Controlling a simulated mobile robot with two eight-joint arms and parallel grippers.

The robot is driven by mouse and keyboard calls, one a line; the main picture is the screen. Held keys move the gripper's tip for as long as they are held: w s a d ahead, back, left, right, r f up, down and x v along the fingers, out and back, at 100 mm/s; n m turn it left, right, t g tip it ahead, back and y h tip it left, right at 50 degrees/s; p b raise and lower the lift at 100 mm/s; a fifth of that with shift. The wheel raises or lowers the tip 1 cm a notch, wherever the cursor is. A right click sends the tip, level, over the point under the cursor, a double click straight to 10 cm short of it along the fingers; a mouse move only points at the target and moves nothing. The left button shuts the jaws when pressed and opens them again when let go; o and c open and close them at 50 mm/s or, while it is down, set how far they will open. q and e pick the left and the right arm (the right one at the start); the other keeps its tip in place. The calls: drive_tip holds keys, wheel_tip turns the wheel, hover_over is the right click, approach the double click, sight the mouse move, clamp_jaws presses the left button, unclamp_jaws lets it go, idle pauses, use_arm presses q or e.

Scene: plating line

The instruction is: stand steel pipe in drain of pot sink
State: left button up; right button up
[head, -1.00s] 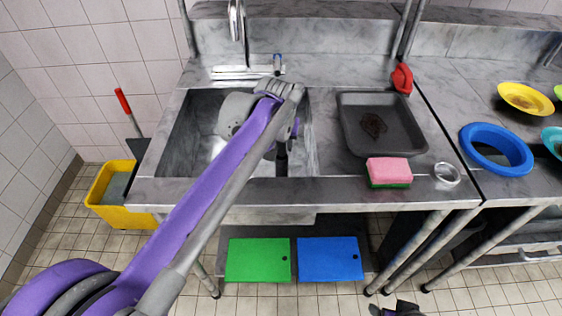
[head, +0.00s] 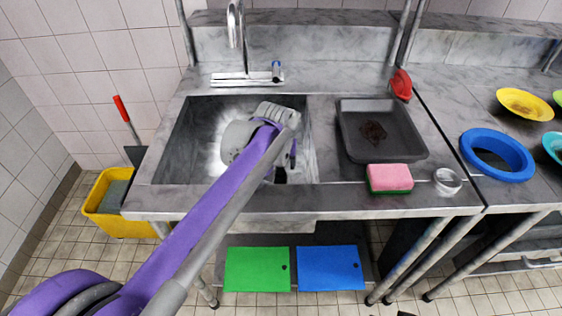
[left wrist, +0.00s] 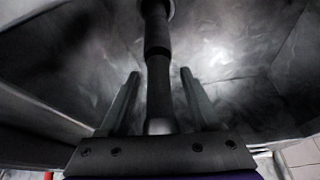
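The pot sink (head: 185,140) is a deep steel basin in the left of the counter, under the tap. My left arm reaches over its front edge, and my left gripper (left wrist: 159,78) is down inside the basin. In the left wrist view the steel pipe (left wrist: 158,70), dark with a wider collar, runs between the two fingers, with a visible gap on each side. Its far end meets a pale ring at the top of that view; whether it is seated in the drain I cannot tell. In the head view my arm hides most of the pipe. My right gripper is out of view.
A tap (head: 236,30) stands behind the sink. To the right are a dark tray (head: 345,125), a pink-green sponge (head: 390,177), a glass bowl (head: 447,181) and a red object (head: 400,82). A yellow bucket (head: 105,195) stands on the floor at left.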

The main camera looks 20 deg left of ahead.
use_arm(q)
drive_tip(key=p+v, duration=0.3)
drive_tip(key=v, duration=0.9)
drive_tip(key=shift+r, duration=0.2)
idle(0.9)
